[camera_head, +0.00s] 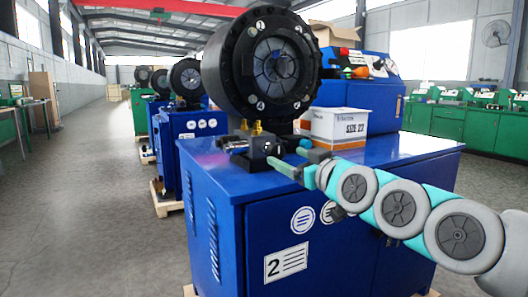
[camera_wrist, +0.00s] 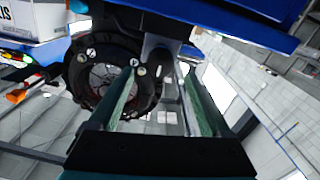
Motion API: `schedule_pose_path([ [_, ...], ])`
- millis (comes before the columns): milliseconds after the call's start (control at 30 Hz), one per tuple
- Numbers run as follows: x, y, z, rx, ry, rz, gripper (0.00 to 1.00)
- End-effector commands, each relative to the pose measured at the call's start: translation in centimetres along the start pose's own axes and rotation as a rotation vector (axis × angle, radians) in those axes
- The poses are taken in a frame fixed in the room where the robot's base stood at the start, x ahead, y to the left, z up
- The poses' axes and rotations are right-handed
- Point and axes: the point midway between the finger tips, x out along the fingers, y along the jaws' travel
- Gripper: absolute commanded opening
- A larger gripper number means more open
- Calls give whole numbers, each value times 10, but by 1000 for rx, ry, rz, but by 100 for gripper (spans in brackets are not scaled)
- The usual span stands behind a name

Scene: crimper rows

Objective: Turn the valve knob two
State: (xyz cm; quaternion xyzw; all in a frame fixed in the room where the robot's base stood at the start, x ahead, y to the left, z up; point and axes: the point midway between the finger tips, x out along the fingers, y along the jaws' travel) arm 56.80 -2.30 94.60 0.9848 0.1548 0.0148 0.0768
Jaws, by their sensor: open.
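The machine in front has a blue cabinet (camera_head: 290,255) with a "2" label. On its top, below the round black crimper head (camera_head: 262,62), sits a small dark valve block (camera_head: 262,150) with brass fittings. A small knob-like end seems to show on its left side, but it is too small to be sure. My gripper (camera_head: 285,156) reaches in from the right, close to the block. In the wrist view, my gripper (camera_wrist: 158,70) is open, with a grey post-like part (camera_wrist: 158,48) showing between the fingertips. I cannot tell whether the fingers touch it.
A white "SIZE 22" box (camera_head: 336,127) stands on the cabinet top, right of the head. A blue unit (camera_head: 362,92) with orange and black items is behind it. Similar machines (camera_head: 187,80) stand in a row at the left. The floor (camera_head: 85,220) at the left is clear.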

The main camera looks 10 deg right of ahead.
Motion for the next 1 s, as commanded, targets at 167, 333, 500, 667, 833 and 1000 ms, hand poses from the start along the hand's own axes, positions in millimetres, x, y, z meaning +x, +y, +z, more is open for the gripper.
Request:
schedule_pose_path([
  [167, 27, -1, 0, 0, -7, -3, 82],
  [333, 50, -2, 0, 0, -6, -5, 82],
  [500, 65, -2, 1, 0, -5, -4, 82],
  [667, 69, -2, 1, 0, -4, -3, 82],
  [833, 69, -2, 1, 0, -4, -3, 82],
  [1000, 69, -2, 1, 0, -4, -3, 68],
])
